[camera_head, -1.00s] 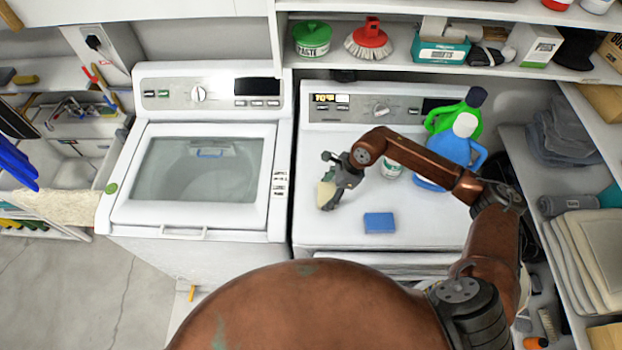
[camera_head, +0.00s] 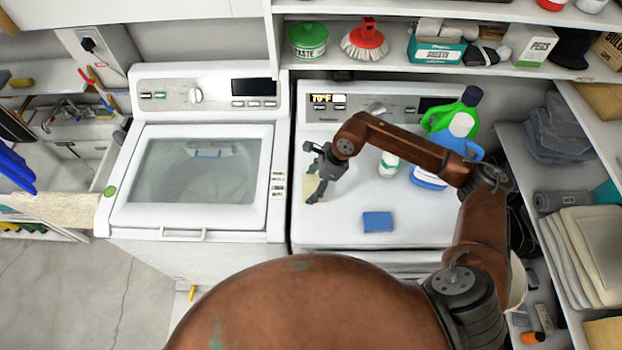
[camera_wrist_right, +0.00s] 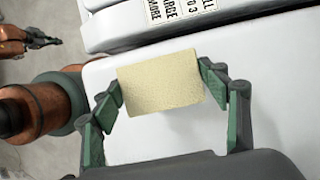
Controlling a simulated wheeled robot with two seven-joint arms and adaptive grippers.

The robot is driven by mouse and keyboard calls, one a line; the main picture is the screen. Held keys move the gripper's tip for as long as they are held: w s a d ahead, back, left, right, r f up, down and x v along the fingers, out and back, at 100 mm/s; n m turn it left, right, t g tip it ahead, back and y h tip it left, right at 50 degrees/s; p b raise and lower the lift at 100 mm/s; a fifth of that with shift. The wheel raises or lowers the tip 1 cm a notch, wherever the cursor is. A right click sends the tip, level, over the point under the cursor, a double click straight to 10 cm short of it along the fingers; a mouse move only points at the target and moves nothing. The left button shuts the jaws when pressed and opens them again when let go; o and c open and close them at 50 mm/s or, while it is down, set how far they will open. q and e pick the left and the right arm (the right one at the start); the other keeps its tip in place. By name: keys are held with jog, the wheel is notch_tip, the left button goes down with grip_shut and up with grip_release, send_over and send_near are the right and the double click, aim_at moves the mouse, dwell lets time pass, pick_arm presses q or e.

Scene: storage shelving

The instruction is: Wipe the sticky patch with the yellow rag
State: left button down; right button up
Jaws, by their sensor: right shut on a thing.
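The yellow rag (camera_wrist_right: 160,85) is a pale yellow rectangle between the fingers of my right gripper (camera_wrist_right: 160,88) in the right wrist view. In the head view my right gripper (camera_head: 316,178) is at the left part of the right machine's white top (camera_head: 340,225), with a little of the rag (camera_head: 311,188) showing. I cannot tell whether the rag touches the top. I see no sticky patch; it may be hidden by the rag or gripper. My left gripper (camera_wrist_right: 40,38) shows small at the upper left of the right wrist view, away from the rag; its opening is unclear.
A blue sponge (camera_head: 378,221) lies in front on the same top. A white-and-green can (camera_head: 389,164), a blue bottle (camera_head: 458,145) and a green bottle (camera_head: 440,117) stand behind my right arm. The washer (camera_head: 200,175) is on the left, with its lid shut.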

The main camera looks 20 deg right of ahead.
jog(key=shift+r+p, duration=0.45)
jog(key=shift+r, duration=1.1)
